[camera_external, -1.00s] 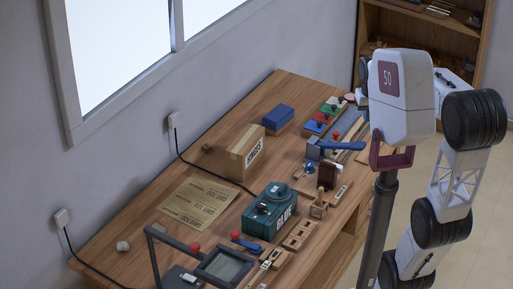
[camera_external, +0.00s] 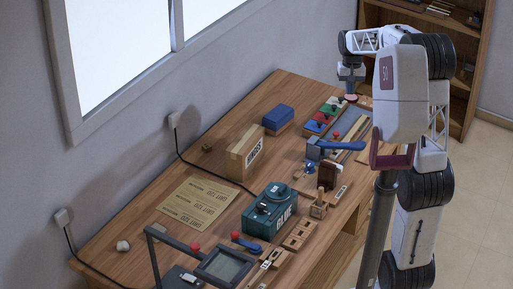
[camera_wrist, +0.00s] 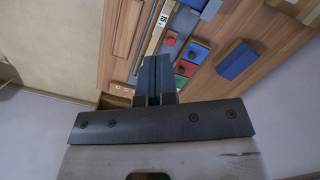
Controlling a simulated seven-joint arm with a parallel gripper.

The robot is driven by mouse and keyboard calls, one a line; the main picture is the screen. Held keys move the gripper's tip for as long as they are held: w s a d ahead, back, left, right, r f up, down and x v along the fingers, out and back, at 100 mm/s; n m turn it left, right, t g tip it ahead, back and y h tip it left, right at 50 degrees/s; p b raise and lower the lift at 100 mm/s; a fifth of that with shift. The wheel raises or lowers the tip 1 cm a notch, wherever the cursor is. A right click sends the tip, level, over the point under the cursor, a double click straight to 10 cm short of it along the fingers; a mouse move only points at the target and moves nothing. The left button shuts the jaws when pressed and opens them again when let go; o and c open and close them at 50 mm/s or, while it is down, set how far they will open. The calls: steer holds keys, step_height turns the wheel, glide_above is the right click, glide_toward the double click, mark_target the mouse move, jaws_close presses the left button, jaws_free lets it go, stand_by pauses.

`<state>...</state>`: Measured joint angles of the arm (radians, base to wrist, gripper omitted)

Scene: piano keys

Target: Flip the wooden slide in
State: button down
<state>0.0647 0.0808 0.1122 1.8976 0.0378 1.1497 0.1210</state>
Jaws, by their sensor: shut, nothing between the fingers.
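My gripper (camera_external: 350,97) is over the far end of the workbench, close to the row of coloured blocks; its fingers are shut and empty. In the wrist view the dark fingers (camera_wrist: 156,80) point toward the bench, beside the green block (camera_wrist: 181,82). Long wooden strips (camera_external: 348,146) lie along the bench's right side. In the wrist view a pale wooden strip (camera_wrist: 152,35) with a white label runs toward the fingertips. I cannot tell for certain which wooden piece is the slide, and my fingers hide part of that area.
Blocks with knobs, red (camera_wrist: 187,68) and blue (camera_wrist: 197,51) among them, sit beside the fingers. A blue-handled clamp (camera_external: 342,146) is near the strips.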

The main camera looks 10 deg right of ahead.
steer(key=g, duration=0.1)
glide_above(343, 136)
steer(key=a, duration=0.3)
step_height(343, 136, down, 8)
steer(key=w+d+f+m+g, duration=0.1)
steer(key=w+f, duration=0.7)
steer(key=w, duration=0.1)
steer(key=shift+d+f+y, duration=0.2)
steer(key=shift+d+y, duration=0.2)
steer(key=x, duration=0.9)
steer(key=shift+s+f, duration=0.2)
steer(key=shift+f, duration=0.15)
steer(key=shift+s+a+f, duration=0.1)
steer(key=shift+s+a, duration=0.05)
steer(key=shift+s, duration=0.35)
steer(key=shift+s+a+f, duration=0.1)
steer(key=shift+s+a, duration=0.1)
steer(key=shift+s, duration=0.25)
steer(key=shift+s+a+f, duration=0.1)
steer(key=shift+s+a, duration=0.05)
steer(key=shift+s, duration=0.35)
steer(key=shift+s+a+f, duration=0.15)
steer(key=shift+s, duration=0.3)
